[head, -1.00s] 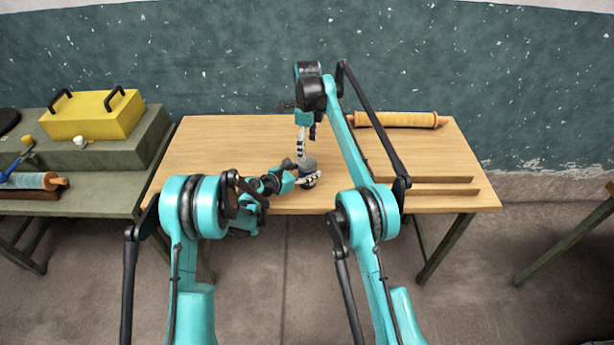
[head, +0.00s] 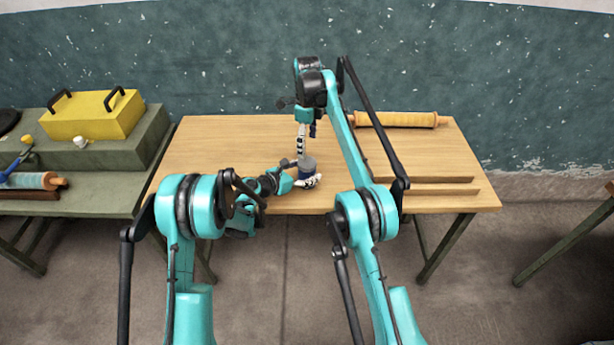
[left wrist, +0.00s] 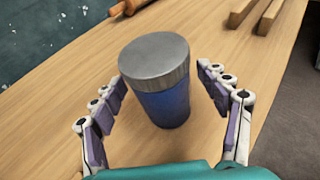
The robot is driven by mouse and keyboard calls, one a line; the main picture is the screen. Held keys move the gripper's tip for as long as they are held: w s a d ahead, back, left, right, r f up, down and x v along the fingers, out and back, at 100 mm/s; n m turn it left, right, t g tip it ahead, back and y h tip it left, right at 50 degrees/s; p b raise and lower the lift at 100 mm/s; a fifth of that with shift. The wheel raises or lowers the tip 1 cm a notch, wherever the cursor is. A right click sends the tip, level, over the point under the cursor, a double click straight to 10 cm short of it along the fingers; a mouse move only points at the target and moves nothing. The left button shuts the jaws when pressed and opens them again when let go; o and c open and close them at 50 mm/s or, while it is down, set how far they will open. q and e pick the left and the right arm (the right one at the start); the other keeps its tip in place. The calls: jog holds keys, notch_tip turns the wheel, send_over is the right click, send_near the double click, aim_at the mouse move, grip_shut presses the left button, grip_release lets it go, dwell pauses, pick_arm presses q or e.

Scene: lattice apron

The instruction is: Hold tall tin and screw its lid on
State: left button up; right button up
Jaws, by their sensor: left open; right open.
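The tall tin (left wrist: 164,108) is blue and stands upright on the wooden table. Its grey metal lid (left wrist: 154,58) sits on top; I cannot tell how tightly. In the head view the tin (head: 308,174) is near the table's front edge, with the lid (head: 307,163) showing grey. My left gripper (left wrist: 170,100) is open, one finger on each side of the tin, with gaps visible in the left wrist view. In the head view the left gripper (head: 305,177) reaches in low from the left. My right gripper (head: 307,142) is open and points down, just behind and above the lid.
A yellow-orange roller (head: 400,119) lies at the table's back right. Two wooden strips (head: 430,184) lie at the right front. The table's left part is clear.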

pick_arm(q)
jog(key=v, duration=1.1)
